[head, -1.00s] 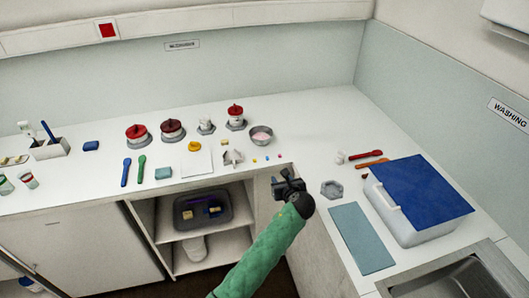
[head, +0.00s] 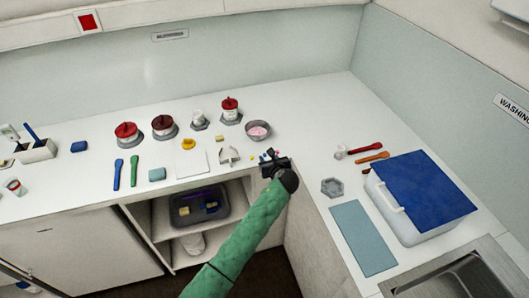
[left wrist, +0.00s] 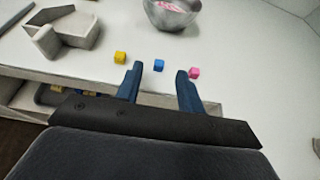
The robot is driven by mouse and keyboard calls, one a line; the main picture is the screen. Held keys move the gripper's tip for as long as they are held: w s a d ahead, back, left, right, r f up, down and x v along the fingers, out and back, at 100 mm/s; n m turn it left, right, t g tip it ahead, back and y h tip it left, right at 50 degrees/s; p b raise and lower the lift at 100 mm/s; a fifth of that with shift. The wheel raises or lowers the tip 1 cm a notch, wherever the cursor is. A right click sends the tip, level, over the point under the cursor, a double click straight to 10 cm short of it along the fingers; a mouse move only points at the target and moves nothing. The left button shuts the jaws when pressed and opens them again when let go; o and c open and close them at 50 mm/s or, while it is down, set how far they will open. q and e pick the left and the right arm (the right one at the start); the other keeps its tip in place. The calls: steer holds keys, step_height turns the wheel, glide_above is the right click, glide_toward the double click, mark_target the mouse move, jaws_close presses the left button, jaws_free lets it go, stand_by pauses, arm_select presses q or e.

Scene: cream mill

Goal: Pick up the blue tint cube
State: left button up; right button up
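The blue tint cube (left wrist: 158,65) is a small bright blue block on the white counter near its front edge. In the left wrist view it lies ahead of my left gripper (left wrist: 158,82), in line with the gap between the two blue fingertips. The fingers are apart with nothing between them. In the head view my left gripper (head: 272,163) is at the counter edge close to the blue cube (head: 264,157), partly covering the row of cubes. My right gripper is not in view.
A yellow cube (left wrist: 120,57) lies left of the blue one and a pink cube (left wrist: 194,72) lies right, close to the right fingertip. A metal bowl (head: 258,132) stands behind. A grey angular holder (head: 229,156) is to the left. Open shelves (head: 160,240) are below.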

mark_target(265, 155)
arm_select(q)
steer(key=shift+w+a+f+p, duration=0.1)
steer(key=shift+w+a+p, duration=0.25)
steer(key=shift+w, duration=0.35)
steer(key=shift+w+f, duration=0.45)
jaws_close()
